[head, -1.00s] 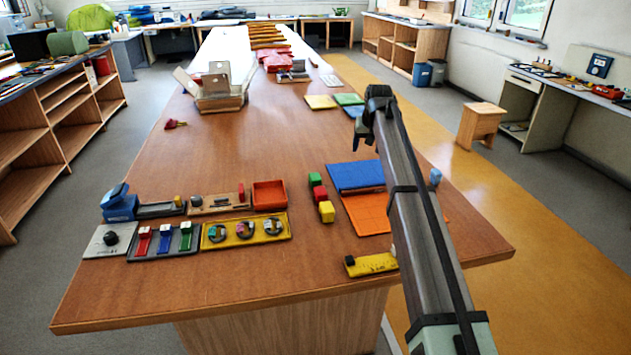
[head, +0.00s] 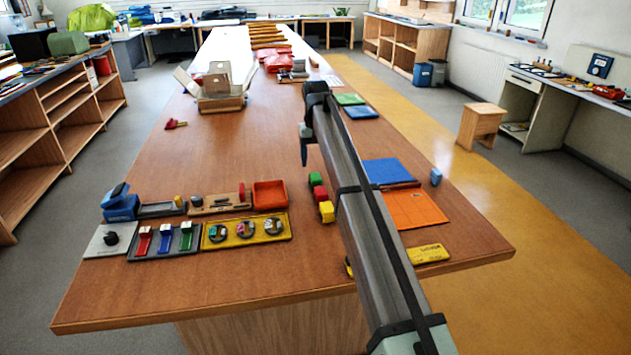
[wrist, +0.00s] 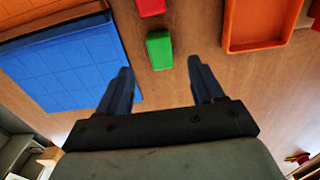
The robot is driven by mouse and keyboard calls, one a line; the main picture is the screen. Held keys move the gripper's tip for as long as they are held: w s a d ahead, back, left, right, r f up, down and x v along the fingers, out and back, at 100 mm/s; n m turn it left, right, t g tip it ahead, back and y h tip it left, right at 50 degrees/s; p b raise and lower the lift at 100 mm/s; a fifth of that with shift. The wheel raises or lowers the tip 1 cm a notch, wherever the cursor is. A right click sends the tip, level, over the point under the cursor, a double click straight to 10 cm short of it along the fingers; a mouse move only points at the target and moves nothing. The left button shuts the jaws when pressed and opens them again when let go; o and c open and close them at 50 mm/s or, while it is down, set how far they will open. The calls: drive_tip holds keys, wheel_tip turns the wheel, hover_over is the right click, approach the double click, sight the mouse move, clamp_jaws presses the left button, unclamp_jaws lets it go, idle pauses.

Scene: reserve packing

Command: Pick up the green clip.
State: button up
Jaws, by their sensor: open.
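The green clip (head: 186,236) stands at the right end of a dark tray (head: 137,256), beside a blue clip (head: 166,238) and a red clip (head: 144,241). My gripper (head: 304,155) is above the table, well to the right of the clip and farther back. In the wrist view my gripper (wrist: 160,67) has its two fingers wide apart with nothing between them. The clip does not show in the wrist view; the green thing there is a block (wrist: 159,50).
A yellow tray (head: 283,237) with round holders adjoins the dark tray. An orange-red tray (head: 270,195) and a wooden rack (head: 217,204) stand behind. Coloured blocks (head: 315,179) and a blue mat (head: 388,171) lie near my arm. The table's middle is clear.

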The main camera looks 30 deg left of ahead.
sight(315, 176)
drive_tip(key=shift+w+a+f, duration=0.1)
drive_tip(key=shift+f, duration=1.85)
drive_tip(key=shift+w+a+f, duration=0.1)
drive_tip(key=shift+f, duration=1.8)
drive_tip(key=c, duration=0.9)
